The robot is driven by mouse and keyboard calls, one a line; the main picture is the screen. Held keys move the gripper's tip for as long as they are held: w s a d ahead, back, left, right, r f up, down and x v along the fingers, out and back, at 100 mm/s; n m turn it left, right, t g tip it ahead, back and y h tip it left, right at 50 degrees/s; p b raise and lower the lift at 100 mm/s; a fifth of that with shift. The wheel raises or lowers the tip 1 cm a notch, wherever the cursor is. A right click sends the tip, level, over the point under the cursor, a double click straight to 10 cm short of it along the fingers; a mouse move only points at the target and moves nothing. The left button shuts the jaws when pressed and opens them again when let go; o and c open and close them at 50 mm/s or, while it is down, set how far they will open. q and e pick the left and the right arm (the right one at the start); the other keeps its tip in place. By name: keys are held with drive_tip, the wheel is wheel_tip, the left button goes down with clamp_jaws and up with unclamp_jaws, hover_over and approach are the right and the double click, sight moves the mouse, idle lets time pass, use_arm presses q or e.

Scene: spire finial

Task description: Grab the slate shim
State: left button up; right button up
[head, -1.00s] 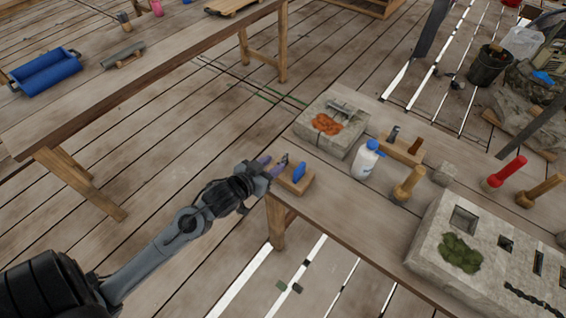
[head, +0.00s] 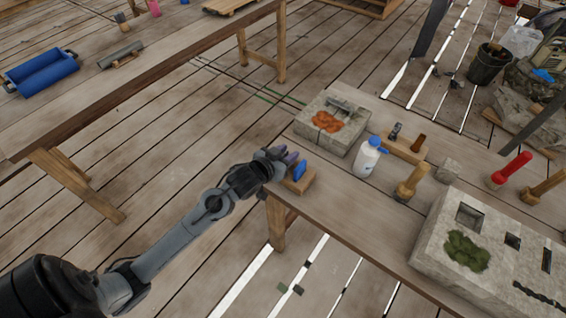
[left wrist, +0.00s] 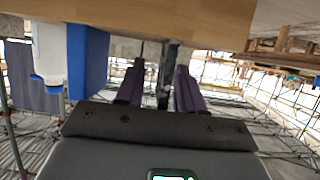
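A thin dark upright piece, which looks like the slate shim (left wrist: 167,75), stands at the wooden holder (head: 301,183) on the near-left corner of the table. The left wrist view appears upside down, with the holder's wood (left wrist: 180,14) along the top. My left gripper (head: 289,157) is at the holder, its purple fingers open. In the left wrist view the dark piece shows between the fingertips (left wrist: 158,85), close to the right one, with a gap to the left one. In the head view the gripper hides it. My right gripper is out of view.
A blue piece (head: 300,169) stands in the same holder beside the gripper. Nearby are a stone block with orange material (head: 309,126), a white bottle with a blue cap (head: 367,160) and a wooden-handled tool (head: 409,184). The near table edge is clear.

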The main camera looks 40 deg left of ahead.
use_arm(q)
clamp_jaws()
